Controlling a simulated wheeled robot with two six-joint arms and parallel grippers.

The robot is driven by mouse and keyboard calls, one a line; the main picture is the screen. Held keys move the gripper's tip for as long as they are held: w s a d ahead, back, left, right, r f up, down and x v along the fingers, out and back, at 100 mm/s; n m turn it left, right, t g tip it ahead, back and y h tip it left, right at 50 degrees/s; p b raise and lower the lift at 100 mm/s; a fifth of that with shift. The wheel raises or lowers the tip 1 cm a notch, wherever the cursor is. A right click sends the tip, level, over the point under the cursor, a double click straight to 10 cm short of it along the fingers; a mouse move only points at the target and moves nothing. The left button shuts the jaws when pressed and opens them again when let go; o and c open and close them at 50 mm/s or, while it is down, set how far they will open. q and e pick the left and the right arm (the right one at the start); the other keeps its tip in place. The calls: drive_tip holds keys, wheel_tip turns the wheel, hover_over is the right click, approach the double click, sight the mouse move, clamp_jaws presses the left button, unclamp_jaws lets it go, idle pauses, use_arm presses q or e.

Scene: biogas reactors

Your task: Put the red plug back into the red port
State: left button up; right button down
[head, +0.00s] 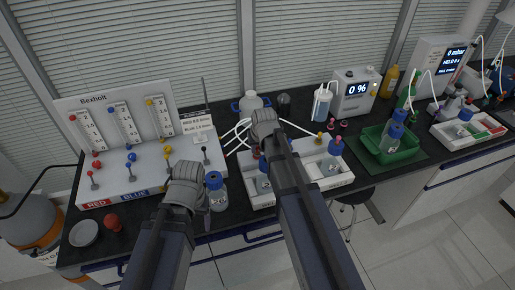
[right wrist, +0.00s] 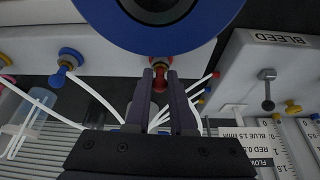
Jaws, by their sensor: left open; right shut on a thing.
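My right gripper (head: 264,122) is over the back of the white bottle rack (head: 262,203). In the right wrist view its fingers (right wrist: 160,90) are shut on a small red plug (right wrist: 160,82). The plug lies right at a red port (right wrist: 160,63) on the rack's wall, below a large blue bottle cap (right wrist: 160,22). I cannot tell whether the plug is seated in the port or only in front of it. My left gripper (head: 186,172) is open and empty, in front of the flow panel and beside a blue-capped bottle (head: 215,190).
The flow panel (head: 120,115) with red, blue and yellow valves stands at left. A white dish (head: 85,233) and a red knob (head: 112,222) lie near the front edge. A green tray (head: 405,153) with bottles is at right. White tubes run behind the rack.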

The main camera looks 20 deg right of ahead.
drive_tip(key=c, duration=0.7)
unclamp_jaws()
drive_tip(key=shift+r, duration=0.15)
drive_tip(key=p+v, duration=0.7)
drive_tip(key=shift+s+r, duration=0.15)
drive_tip(key=shift+r, duration=0.1)
